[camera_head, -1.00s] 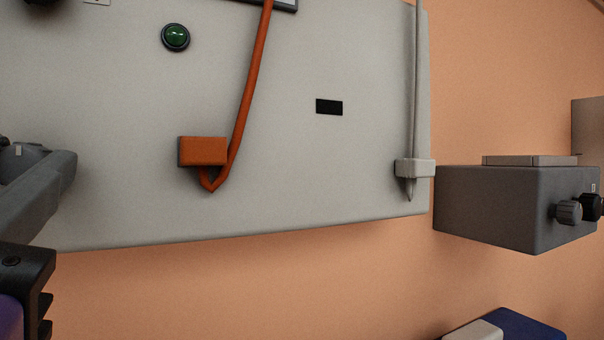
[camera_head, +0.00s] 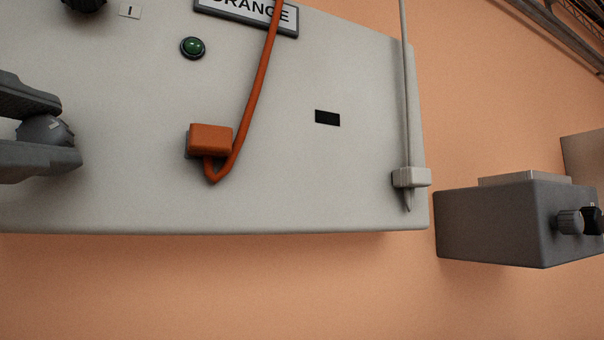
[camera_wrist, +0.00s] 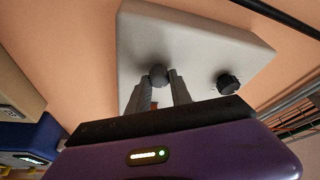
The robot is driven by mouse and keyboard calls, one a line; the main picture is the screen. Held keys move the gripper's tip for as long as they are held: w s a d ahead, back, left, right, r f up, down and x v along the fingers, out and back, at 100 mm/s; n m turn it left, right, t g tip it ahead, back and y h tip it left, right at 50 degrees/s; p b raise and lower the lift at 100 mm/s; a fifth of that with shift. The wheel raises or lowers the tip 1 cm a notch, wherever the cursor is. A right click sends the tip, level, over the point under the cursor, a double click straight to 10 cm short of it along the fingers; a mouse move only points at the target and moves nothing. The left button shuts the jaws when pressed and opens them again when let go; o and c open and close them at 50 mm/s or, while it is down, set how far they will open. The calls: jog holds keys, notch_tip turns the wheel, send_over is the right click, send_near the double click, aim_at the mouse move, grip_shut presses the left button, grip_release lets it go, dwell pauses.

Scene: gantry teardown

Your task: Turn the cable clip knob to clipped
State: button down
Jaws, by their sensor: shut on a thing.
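The cable clip knob seems to be the grey round knob (camera_head: 45,131) at the left edge of the pale grey box (camera_head: 300,180) in the head view. A pale mark shows on it. My gripper (camera_head: 68,132) is shut on this knob, one dark finger above it and one below. In the wrist view the knob (camera_wrist: 158,74) sits between my two fingertips (camera_wrist: 159,82). An orange clip block (camera_head: 210,139) with an orange cable (camera_head: 253,100) is on the box face, right of the knob. Any label beside the knob is hidden.
A green button (camera_head: 192,47) and an "ORANGE" plate (camera_head: 288,28) are above the clip. A black knob (camera_head: 86,4) is at the top; a black knob (camera_wrist: 228,84) also shows in the wrist view. A dark grey box (camera_head: 490,225) with knobs stands at right.

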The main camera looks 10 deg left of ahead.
jog(key=m+g, duration=0.1)
jog(key=m, duration=0.2)
jog(key=shift+r+m+h, duration=0.1)
jog(key=shift+m+h, duration=0.3)
jog(key=shift+m+g+p, duration=0.3)
jog(key=shift+m+g, duration=0.6)
jog(key=shift+m, duration=0.9)
jog(key=c, duration=1.2)
grip_release()
jog(key=shift+o, duration=0.2)
jog(key=s+d+b, duration=0.1)
jog(key=s, duration=0.6)
jog(key=shift+s+d+r, duration=0.15)
jog(key=shift+s+r, duration=0.2)
